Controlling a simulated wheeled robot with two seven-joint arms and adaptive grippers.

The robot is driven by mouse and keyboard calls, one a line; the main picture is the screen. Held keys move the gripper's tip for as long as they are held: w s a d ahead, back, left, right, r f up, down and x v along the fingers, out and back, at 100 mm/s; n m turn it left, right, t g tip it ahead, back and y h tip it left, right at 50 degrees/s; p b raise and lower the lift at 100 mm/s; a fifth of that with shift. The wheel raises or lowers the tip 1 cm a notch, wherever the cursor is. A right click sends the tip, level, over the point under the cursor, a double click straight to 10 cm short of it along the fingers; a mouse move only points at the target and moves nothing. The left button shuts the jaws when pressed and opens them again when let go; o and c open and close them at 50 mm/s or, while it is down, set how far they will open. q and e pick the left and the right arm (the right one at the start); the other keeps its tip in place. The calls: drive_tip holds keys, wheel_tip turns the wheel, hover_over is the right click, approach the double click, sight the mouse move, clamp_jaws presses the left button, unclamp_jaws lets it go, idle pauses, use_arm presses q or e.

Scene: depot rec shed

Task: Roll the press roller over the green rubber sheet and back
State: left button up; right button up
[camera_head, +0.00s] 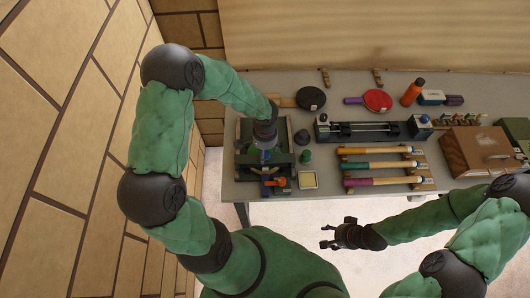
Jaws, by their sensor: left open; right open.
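A dark green press frame (244,172) stands at the left end of the table. My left gripper (266,153) points down over its middle, open, and hides much of it. I cannot tell whether its fingers touch anything. The press roller and the green rubber sheet cannot be clearly told apart beneath the gripper and arm. An orange-handled part (277,182) shows at the front of the frame. My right gripper (327,236) is open and empty, off the table's front edge and away from the press.
A small pale square (308,180) lies right of the press. A brick wall is close at left.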

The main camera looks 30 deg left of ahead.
use_arm(q)
wheel_tip(320, 180, up, 10)
idle(0.4)
drive_tip(key=f+n+b, duration=0.1)
drive_tip(key=f+b, duration=0.3)
drive_tip(key=f+n+b, duration=0.2)
drive_tip(key=f+b, duration=0.2)
drive_tip(key=b, duration=0.1)
drive_tip(key=f+n+b, duration=0.1)
drive_tip(key=f+b, duration=0.3)
drive_tip(key=b, duration=0.1)
drive_tip(key=shift+w+a+f, duration=0.1)
drive_tip(key=shift+w+a, duration=0.05)
drive_tip(key=shift+w, duration=0.05)
idle(0.4)
clamp_jaws()
